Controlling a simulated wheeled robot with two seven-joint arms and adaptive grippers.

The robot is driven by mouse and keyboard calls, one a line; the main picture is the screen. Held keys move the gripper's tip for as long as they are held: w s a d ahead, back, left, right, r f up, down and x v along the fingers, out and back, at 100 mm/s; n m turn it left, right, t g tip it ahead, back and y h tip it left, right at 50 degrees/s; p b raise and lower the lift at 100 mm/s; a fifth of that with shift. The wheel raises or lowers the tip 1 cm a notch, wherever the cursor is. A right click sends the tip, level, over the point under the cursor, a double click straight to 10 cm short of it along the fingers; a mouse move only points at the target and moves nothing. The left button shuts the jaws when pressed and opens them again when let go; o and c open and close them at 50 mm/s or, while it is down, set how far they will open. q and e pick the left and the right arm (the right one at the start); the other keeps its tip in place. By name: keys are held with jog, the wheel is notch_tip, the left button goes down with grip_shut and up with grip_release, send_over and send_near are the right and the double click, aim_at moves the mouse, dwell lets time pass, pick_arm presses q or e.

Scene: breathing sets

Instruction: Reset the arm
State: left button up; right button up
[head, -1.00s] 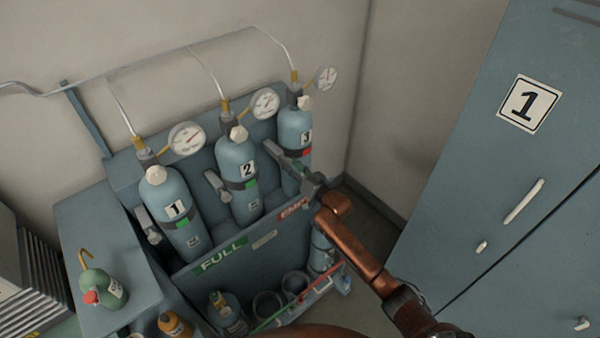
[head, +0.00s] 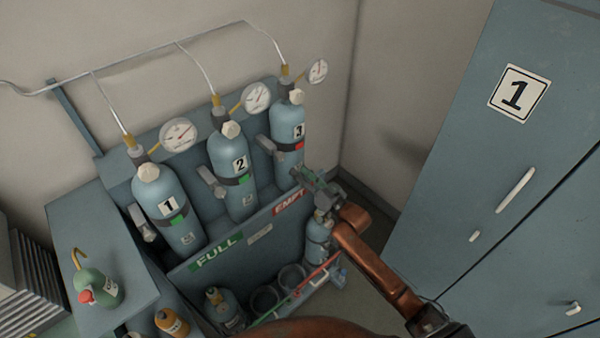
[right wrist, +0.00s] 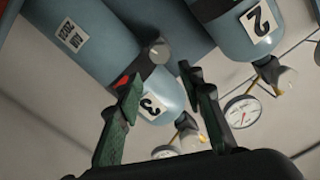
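My right gripper (head: 312,184) is just in front of and below cylinder 3 (head: 287,124), by the rack's front edge. It also shows in the right wrist view (right wrist: 160,85), where its green-padded fingers are apart with nothing gripped between them. Cylinder 3 lies beyond the fingers in that view (right wrist: 157,99). Its strap carries a red tag (head: 299,145) and a grey lever (head: 265,143) sticks out to its left. My right arm comes in from the lower right. My left gripper is not in view.
Cylinder 1 (head: 163,192) and cylinder 2 (head: 229,152) stand in the rack with green tags. The rack front (head: 217,262) reads FULL and EMPTY. Another cylinder (head: 319,238) stands below the gripper. A blue cabinet (head: 470,190) is at right. A green bottle (head: 100,288) stands at left.

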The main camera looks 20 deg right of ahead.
jog(key=s+d+f+g+h, duration=0.2)
jog(key=s+d+f, duration=0.1)
jog(key=f, duration=0.8)
jog(key=s+d+f+g+h, duration=0.1)
jog(key=s+d+f, duration=0.25)
jog(key=f, duration=0.75)
jog(key=s+d+f+g+h, duration=0.2)
jog(key=s+f, duration=0.2)
jog(key=f, duration=0.7)
jog(key=s+d+f+g+h, duration=0.15)
jog(key=s+f+g, duration=0.25)
jog(key=s+f, duration=1.35)
jog(key=s+a+f+n+g, duration=0.1)
jog(key=s+f, duration=0.4)
jog(key=s, duration=0.7)
jog(key=s+a+f+n+g, duration=0.1)
jog(key=s+f+g, duration=0.2)
jog(key=s, duration=1)
jog(key=s+a+f+g, duration=0.1)
jog(key=s+f+g, duration=0.2)
jog(key=s+f, duration=0.5)
jog(key=s, duration=0.5)
jog(key=shift+s+a+f+n, duration=0.15)
jog(key=shift+s+a+n, duration=0.1)
jog(key=shift+n, duration=0.15)
